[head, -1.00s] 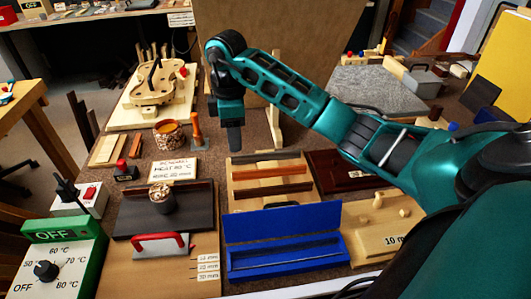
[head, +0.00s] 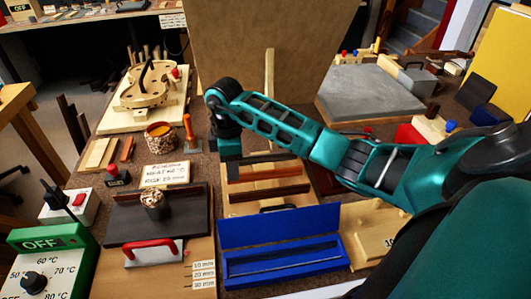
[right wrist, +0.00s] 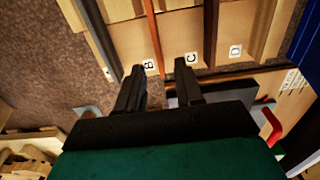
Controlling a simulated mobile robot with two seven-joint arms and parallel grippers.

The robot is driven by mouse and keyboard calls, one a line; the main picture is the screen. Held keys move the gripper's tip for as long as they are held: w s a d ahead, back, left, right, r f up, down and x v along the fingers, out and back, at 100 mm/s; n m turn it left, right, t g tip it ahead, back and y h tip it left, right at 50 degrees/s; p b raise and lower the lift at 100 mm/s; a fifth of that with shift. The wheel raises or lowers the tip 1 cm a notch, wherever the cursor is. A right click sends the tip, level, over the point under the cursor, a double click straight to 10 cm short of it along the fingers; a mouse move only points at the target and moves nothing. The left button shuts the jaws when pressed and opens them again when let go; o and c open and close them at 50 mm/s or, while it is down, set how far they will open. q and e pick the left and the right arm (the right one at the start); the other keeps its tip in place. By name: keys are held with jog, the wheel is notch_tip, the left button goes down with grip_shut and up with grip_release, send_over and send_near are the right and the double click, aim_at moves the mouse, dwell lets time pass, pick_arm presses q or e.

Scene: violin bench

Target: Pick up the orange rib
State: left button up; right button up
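The rib I take to be the orange one (head: 268,173) is an orange-brown strip lying on a pale wooden rack (head: 290,201), between a dark strip behind and a redder brown strip in front. In the right wrist view the orange rib (right wrist: 154,38) runs away from me beside label B. My right gripper (head: 230,178) is over the rack's left end, pointing down. In the right wrist view its two dark fingers (right wrist: 160,70) are apart, with the rib's near end seen between them; contact cannot be told. My left gripper is not in view.
A dark strip (right wrist: 101,42) and a brown strip (right wrist: 211,32) lie parallel on either side. An open blue case (head: 280,262) stands in front of the rack. A dark board with a jar (head: 154,204) is to the left, near a written card (head: 166,173).

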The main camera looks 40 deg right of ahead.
notch_tip(320, 180, down, 3)
jog(key=shift+s, duration=0.1)
grip_shut()
jog(key=shift+r, duration=0.1)
dwell(0.4)
